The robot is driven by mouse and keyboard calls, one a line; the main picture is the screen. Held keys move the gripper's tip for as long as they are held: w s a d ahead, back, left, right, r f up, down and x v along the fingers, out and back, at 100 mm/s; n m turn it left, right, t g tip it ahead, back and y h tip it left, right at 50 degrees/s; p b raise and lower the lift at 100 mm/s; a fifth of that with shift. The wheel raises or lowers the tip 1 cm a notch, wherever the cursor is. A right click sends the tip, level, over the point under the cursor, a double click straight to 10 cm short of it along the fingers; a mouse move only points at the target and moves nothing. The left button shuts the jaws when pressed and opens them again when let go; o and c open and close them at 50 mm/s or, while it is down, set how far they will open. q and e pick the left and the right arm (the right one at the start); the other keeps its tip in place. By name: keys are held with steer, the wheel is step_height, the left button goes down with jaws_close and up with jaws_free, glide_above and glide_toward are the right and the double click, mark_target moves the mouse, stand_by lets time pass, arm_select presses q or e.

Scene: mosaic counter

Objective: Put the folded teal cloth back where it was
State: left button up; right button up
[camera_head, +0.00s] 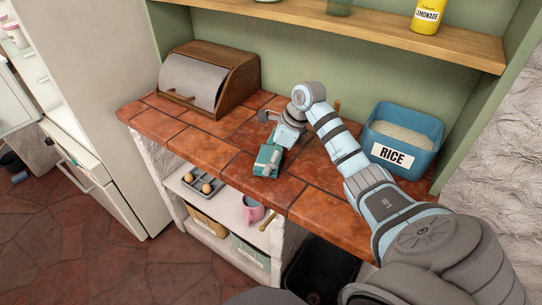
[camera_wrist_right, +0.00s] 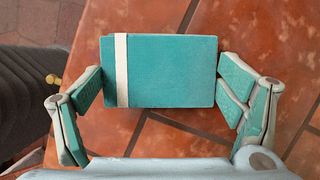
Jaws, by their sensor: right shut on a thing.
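The folded teal cloth (camera_head: 266,160) is a small block near the front edge of the tiled counter. In the right wrist view the cloth (camera_wrist_right: 170,72) shows as a flat teal rectangle with a pale band near its left end. My right gripper (camera_head: 272,152) reaches down over the counter. It is shut on the cloth, with a finger pad against each short end in the wrist view (camera_wrist_right: 160,88). I cannot tell whether the cloth touches the counter tiles or is just above them. My left gripper is not in view.
A wooden bread box (camera_head: 232,84) stands at the counter's back left. A blue rice bin (camera_head: 421,128) stands at the right, beyond my right arm. The counter (camera_head: 203,137) left of the cloth is clear. A shelf below holds a grey egg tray (camera_head: 194,189) and a pink mug (camera_head: 252,211).

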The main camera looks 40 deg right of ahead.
steer(key=shift+w+a+f, duration=0.1)
steer(key=shift+w+f, duration=0.3)
steer(key=shift+w, duration=0.05)
steer(key=o, duration=1.1)
steer(key=shift+w, duration=0.25)
steer(key=shift+c, duration=0.2)
steer(key=shift+a, duration=0.1)
steer(key=shift+s+r, duration=0.15)
steer(key=shift+s, duration=0.05)
steer(key=shift+s+r, duration=0.15)
steer(key=shift+s, duration=0.1)
steer(key=shift+r, duration=0.25)
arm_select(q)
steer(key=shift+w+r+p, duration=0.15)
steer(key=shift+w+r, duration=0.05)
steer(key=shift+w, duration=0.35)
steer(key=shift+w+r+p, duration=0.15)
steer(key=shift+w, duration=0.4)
arm_select(e)
steer(key=v, duration=1.1)
steer(key=shift+r, duration=0.25)
steer(key=shift+d, duration=0.25)
